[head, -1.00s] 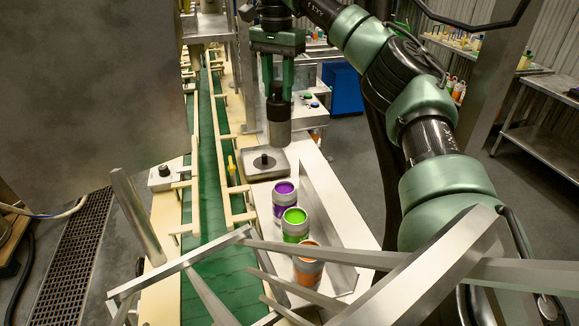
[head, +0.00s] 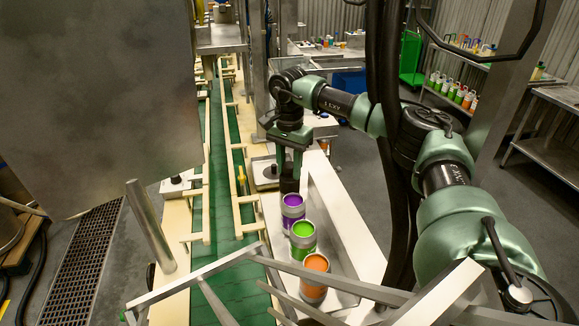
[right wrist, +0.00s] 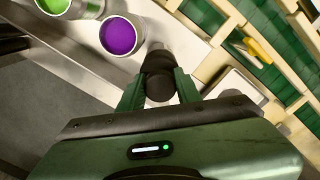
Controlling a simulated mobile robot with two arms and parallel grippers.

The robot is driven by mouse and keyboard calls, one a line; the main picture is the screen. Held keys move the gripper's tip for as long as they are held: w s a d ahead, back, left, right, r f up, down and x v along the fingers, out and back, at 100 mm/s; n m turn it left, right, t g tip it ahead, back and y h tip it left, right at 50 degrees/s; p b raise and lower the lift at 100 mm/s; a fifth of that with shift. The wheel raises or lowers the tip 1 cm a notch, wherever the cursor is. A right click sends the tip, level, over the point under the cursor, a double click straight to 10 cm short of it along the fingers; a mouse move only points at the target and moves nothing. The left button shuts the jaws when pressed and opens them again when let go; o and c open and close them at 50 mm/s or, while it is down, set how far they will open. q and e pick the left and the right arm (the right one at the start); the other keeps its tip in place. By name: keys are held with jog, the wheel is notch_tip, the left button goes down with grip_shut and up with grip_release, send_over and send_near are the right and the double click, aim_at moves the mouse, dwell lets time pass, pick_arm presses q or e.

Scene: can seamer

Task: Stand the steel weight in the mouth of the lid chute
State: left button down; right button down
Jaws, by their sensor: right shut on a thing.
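My right gripper (head: 289,158) points down over the bench just behind the purple can. It is shut on a dark cylinder, the steel weight (head: 290,185), which hangs upright below the fingers. In the right wrist view the weight (right wrist: 158,68) sits between the two green fingers (right wrist: 158,92), close to the purple can (right wrist: 121,36). I cannot tell whether its underside touches the bench. I cannot say for sure which part is the lid chute; sloping metal rails (head: 340,283) cross the foreground. My left gripper is not in view.
Purple (head: 292,206), green (head: 302,240) and orange (head: 315,275) cans stand in a row on the pale bench (head: 345,235). The green conveyor (head: 221,215) with wooden guide rails runs further left. A steel post (head: 150,225) leans beside it.

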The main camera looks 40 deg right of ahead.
jog(key=shift+f, duration=0.6)
jog(key=c, duration=1)
grip_release()
jog(key=shift+f, duration=0.1)
